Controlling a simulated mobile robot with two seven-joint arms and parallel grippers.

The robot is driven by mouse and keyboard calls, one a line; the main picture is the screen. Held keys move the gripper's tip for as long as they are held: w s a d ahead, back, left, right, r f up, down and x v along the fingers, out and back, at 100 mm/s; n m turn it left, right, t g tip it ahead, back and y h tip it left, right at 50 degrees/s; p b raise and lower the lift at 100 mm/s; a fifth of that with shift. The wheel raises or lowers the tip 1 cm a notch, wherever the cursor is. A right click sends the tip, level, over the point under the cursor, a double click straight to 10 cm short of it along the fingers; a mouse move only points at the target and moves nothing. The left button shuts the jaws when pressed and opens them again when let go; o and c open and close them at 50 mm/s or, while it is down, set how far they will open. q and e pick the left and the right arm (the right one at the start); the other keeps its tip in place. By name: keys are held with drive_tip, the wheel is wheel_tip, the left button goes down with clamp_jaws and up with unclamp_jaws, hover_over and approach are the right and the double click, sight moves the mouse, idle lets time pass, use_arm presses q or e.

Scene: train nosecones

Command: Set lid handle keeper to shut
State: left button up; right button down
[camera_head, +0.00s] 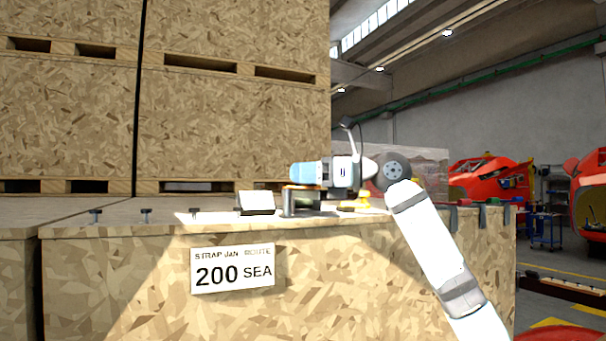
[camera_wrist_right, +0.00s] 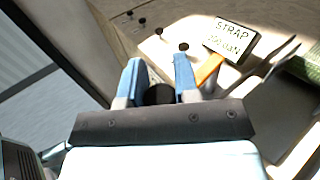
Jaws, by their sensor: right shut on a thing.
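My right gripper (camera_head: 303,174) points left just above the crate lid, over a dark grey bracket-like fitting (camera_head: 296,204). In the right wrist view its two blue fingers (camera_wrist_right: 158,72) stand either side of a dark round piece (camera_wrist_right: 158,95) and are shut on it. An orange strip (camera_wrist_right: 209,71) lies beside the right finger in that view. I cannot tell for certain which of these parts is the lid handle keeper; the fingers hide part of the fitting. My left gripper is not in view.
The chipboard crate (camera_head: 370,265) bears a "200 SEA" sign (camera_head: 232,268). A small tilted plate (camera_head: 257,201) stands on its lid, left of the fitting. Several dark knobs (camera_head: 145,214) line the lid's front edge. Tall stacked crates (camera_head: 235,110) rise behind.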

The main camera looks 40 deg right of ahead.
drive_tip(key=c, duration=0.9)
unclamp_jaws()
drive_tip(key=b+v, duration=0.3)
drive_tip(key=v, duration=1)
drive_tip(key=shift+s+d+b, duration=0.25)
drive_tip(key=shift+d+b, duration=0.05)
drive_tip(key=shift+d, duration=0.05)
drive_tip(key=shift+c, duration=0.4)
